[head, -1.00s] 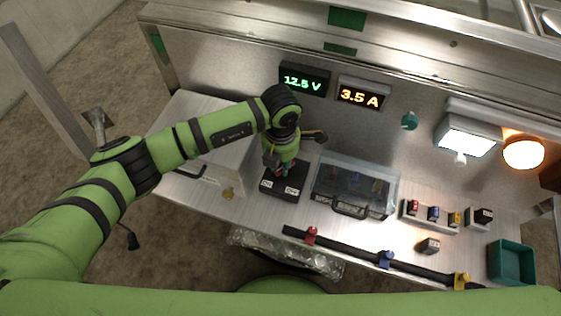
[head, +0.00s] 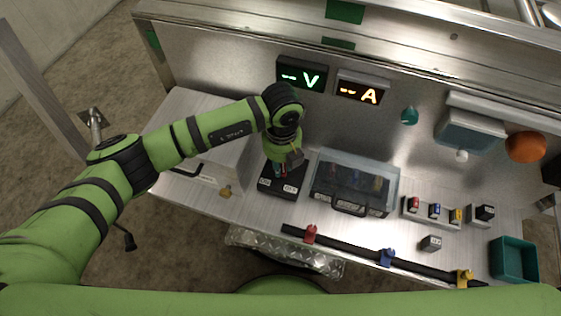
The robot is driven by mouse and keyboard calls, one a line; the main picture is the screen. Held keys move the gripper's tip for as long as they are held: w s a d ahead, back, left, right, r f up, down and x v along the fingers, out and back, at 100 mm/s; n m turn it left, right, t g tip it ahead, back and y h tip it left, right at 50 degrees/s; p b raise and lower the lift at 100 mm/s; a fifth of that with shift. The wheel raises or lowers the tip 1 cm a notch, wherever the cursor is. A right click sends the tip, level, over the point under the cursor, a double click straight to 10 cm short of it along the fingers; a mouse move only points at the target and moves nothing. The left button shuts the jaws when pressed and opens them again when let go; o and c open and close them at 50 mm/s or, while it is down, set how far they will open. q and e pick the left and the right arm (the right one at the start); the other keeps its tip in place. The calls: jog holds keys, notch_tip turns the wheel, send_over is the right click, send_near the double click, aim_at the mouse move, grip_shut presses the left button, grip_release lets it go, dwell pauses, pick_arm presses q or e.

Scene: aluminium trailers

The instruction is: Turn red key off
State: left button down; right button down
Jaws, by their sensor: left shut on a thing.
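A black switch box (head: 279,187) with white labels stands on the metal bench, left of the clear-lidded case. My left gripper (head: 283,168) points down over this box and is shut on the red key, which is mostly hidden by the fingers; a small bit of red shows beneath them. The voltage display (head: 301,77) shows green dashes and a V. The current display (head: 361,90) shows orange dashes and an A. My right gripper is not in view.
A clear-lidded case (head: 353,184) stands close to the right of the switch box. A rack of small fuses (head: 433,213), a loose block (head: 431,243), a green tray (head: 513,260) and a black bar (head: 345,248) with coloured clips lie further right and in front.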

pick_arm(q)
jog(key=n, duration=0.4)
jog(key=shift+d+r+n, duration=0.1)
jog(key=shift+d+n, duration=0.2)
jog(key=shift+n, duration=0.1)
dwell(0.5)
jog(key=c, duration=1.1)
grip_release()
